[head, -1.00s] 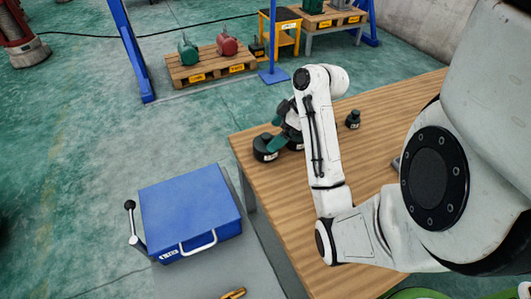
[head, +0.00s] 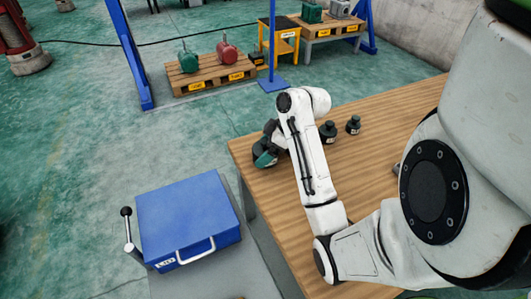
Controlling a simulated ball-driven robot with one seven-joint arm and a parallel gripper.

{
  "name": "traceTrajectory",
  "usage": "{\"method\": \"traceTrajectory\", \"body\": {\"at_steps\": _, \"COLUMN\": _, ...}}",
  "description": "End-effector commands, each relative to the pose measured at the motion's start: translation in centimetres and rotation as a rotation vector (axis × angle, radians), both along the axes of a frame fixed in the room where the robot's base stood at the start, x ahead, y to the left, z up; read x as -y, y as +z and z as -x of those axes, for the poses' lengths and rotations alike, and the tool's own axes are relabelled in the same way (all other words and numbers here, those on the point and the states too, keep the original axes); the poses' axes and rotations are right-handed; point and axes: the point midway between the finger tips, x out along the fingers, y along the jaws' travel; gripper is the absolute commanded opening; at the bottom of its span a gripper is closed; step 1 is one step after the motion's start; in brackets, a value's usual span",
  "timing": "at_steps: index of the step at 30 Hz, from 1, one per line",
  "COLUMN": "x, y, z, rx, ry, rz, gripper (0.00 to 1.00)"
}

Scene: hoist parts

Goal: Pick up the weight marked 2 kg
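Dark weights with pale labels stand on the wooden table (head: 385,120). The leftmost weight (head: 262,161) is at the table's far left corner, partly covered by my gripper (head: 267,154). A smaller weight (head: 328,132) stands just right of my forearm. The smallest weight in view (head: 353,125) stands further right. The labels are too small to read, so I cannot tell which is marked 2 kg. My gripper is at the leftmost weight; whether its fingers touch or grip it is not clear. My forearm hides the table beside it.
A blue box (head: 187,221) with a handle and a black-knobbed lever (head: 127,228) stands left of the table. Blue posts (head: 130,55), a pallet (head: 212,76) with green and red weights, and a yellow stand (head: 281,42) are beyond. The table's right part looks mostly clear.

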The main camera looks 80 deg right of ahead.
Motion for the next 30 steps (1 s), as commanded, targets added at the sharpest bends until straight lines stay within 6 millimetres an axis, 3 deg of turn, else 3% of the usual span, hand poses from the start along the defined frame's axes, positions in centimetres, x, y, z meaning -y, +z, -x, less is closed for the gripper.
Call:
{"method": "traceTrajectory", "body": {"at_steps": 2, "x": 0.0, "y": 0.01, "z": 0.01, "rx": 0.0, "ry": 0.0, "rz": 0.0, "gripper": 0.86}}
{"method": "traceTrajectory", "body": {"at_steps": 27, "x": 0.0, "y": 0.03, "z": 0.02, "rx": 0.0, "ry": 0.0, "rz": 0.0, "gripper": 0.05}}
{"method": "traceTrajectory", "body": {"at_steps": 30, "x": 0.16, "y": 0.42, "z": -0.06, "rx": 0.006, "ry": 0.0, "rz": 0.007, "gripper": 0.02}}
